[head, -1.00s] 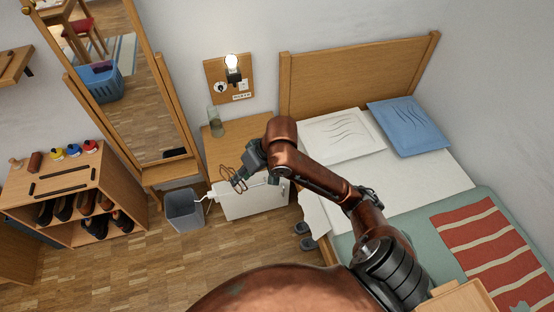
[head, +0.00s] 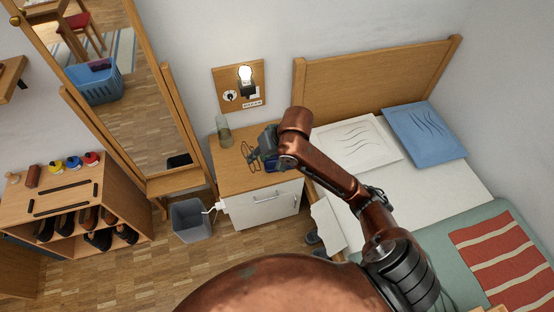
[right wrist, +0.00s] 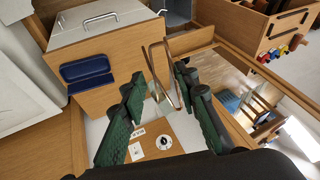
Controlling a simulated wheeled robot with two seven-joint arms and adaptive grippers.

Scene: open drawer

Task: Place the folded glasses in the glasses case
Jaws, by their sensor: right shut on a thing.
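The folded glasses (right wrist: 157,75), thin and brown, are between the green fingers of my right gripper (right wrist: 158,85). They also show as a dark wire outline in the head view (head: 251,157). My right gripper is shut on them and holds them over the wooden nightstand top (head: 232,178). The glasses case (right wrist: 88,73) is dark blue and lies open on the nightstand, near the drawer-front edge in the right wrist view, to the left of the glasses and apart from them. In the head view my gripper and arm hide most of it. My left gripper is not in view.
A glass vase (head: 223,133) stands at the back left of the nightstand. A white drawer front (head: 262,207) is below the top. A lamp panel (head: 240,92) hangs on the wall behind. A grey bin (head: 191,220) stands left, and the bed (head: 400,190) is right.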

